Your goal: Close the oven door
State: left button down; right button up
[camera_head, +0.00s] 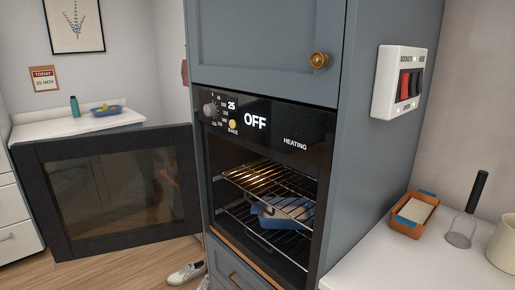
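The oven (262,135) is built into a tall blue-grey cabinet in the middle of the head view. Its door (120,190) is wide open, swung out to the left, with a black frame and a dark glass pane. The door appears hinged at the oven's left side. Inside, wire racks (268,180) are visible, and a blue dish (283,212) sits on the lower one. The display reads "OFF" with "25" beside it. Neither of my grippers shows in the view.
A white counter (400,262) on the right holds an orange tray (406,225), a masher-like utensil (466,225) and a cream pot (503,245). A red-and-black switch box (398,83) is on the cabinet side. Shoes (187,273) lie on the wooden floor below the door.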

aim_at(99, 193)
jog(key=i+j+z, duration=0.2)
jog(key=j+z, duration=0.2)
jog(key=j, duration=0.9)
jog(key=j+z, duration=0.45)
jog(key=j, duration=0.8)
jog(key=k+j+z, duration=0.15)
jog(key=j, duration=0.3)
jog(key=j+z, duration=0.15)
jog(key=j, duration=0.3)
jog(key=k+j+z, duration=0.15)
jog(key=j, duration=0.25)
jog(key=k+j+z, duration=0.15)
jog(key=j, duration=0.25)
jog(key=k+j+z, duration=0.1)
jog(key=j, duration=0.25)
jog(key=j+z, duration=0.15)
jog(key=j, duration=0.2)
jog(key=k+j+z, duration=0.1)
jog(key=j, duration=0.25)
jog(key=k+j+z, duration=0.15)
jog(key=j, duration=0.2)
jog(key=i+j+z, duration=0.15)
jog(key=j, duration=0.2)
jog(key=i+j+z, duration=0.15)
jog(key=j, duration=0.15)
jog(key=j+z, duration=0.15)
jog(key=j, duration=0.2)
jog(key=k+j, duration=0.2)
jog(key=k+z, duration=0.05)
jog(key=k, duration=0.05)
